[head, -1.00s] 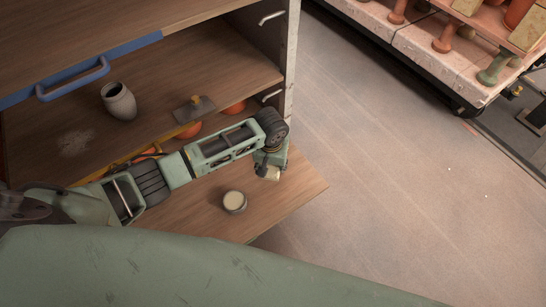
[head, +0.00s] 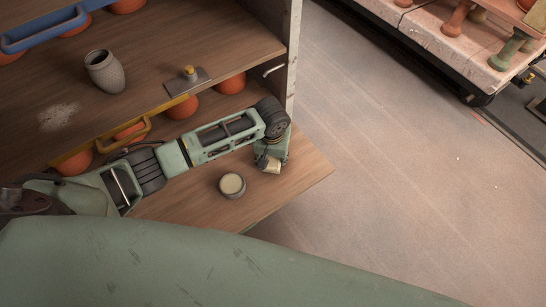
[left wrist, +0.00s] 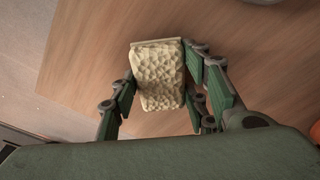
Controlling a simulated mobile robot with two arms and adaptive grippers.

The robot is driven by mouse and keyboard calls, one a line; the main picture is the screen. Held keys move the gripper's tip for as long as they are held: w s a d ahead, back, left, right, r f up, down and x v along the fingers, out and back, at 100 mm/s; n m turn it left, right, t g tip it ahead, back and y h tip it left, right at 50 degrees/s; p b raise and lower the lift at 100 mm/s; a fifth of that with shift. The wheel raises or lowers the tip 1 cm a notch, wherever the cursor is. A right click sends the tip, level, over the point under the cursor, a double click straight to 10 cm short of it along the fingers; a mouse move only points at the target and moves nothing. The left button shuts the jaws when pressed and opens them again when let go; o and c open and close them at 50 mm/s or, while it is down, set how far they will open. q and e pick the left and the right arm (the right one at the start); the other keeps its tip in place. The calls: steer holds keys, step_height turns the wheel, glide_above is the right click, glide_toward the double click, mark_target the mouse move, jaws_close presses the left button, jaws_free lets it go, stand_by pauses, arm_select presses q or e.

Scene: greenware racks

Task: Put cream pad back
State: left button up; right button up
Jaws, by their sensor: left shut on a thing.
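The cream pad (left wrist: 158,78) is a pale block with a pitted, sponge-like face. My left gripper (left wrist: 160,92) is shut on it, with green fingers on both sides in the left wrist view. In the head view the pad (head: 270,165) shows small at the tip of my left gripper (head: 268,160), over the right part of the lower wooden board (head: 290,185). Whether the pad touches the board cannot be told. A small round pot with a cream top (head: 232,185) stands on the same board, left of and nearer than the gripper. My right gripper is not in view.
A grey textured vase (head: 105,72) and a plate with a yellow knob (head: 188,80) stand on the shelf above. Orange round pieces (head: 182,108) sit beneath that shelf. A loaded cart (head: 470,50) is at upper right.

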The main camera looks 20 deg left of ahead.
arm_select(q)
steer(key=shift+f, duration=0.55)
stand_by(0.4)
steer(key=o, duration=1.1)
